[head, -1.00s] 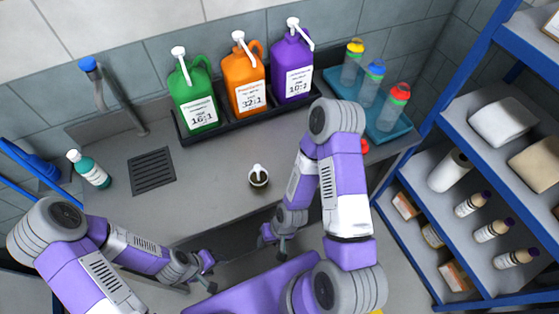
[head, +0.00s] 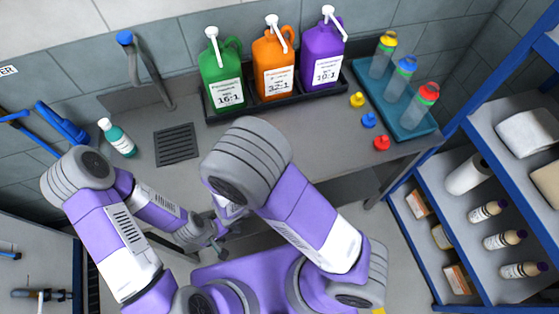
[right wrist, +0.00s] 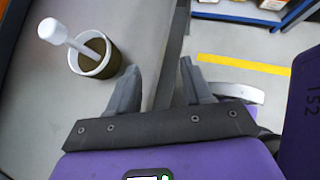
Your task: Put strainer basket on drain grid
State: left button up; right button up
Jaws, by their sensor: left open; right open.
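The drain grid (head: 176,144) is a dark slotted square in the grey counter at the left in the head view. The strainer basket (right wrist: 97,58) shows in the right wrist view as a small brown cup with a white rim and a white knobbed handle, standing on the counter. My right arm hides it in the head view. My right gripper (right wrist: 160,85) is open and empty, with the basket just beyond and left of its left finger, not between the fingers. My left gripper (head: 220,245) is open and empty at the counter's front edge.
Green (head: 223,80), orange (head: 273,68) and purple (head: 322,52) jugs stand in a black tray at the back. A teal tray (head: 393,108) holds bottles. Yellow, blue and red caps (head: 369,120) lie beside it. A teal-green bottle (head: 118,138) stands left of the grid.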

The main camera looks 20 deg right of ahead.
jog(key=w+a+r+n+t+h, duration=0.1)
jog(key=w+a+r+n+t, duration=0.2)
jog(key=w+r+n+t, duration=0.3)
jog(key=shift+m+t, duration=0.4)
jog(key=x, duration=0.7)
jog(key=shift+s+d+r+b, duration=0.1)
jog(key=shift+d+r+b, duration=0.05)
jog(key=shift+d+b, duration=0.25)
grip_shut()
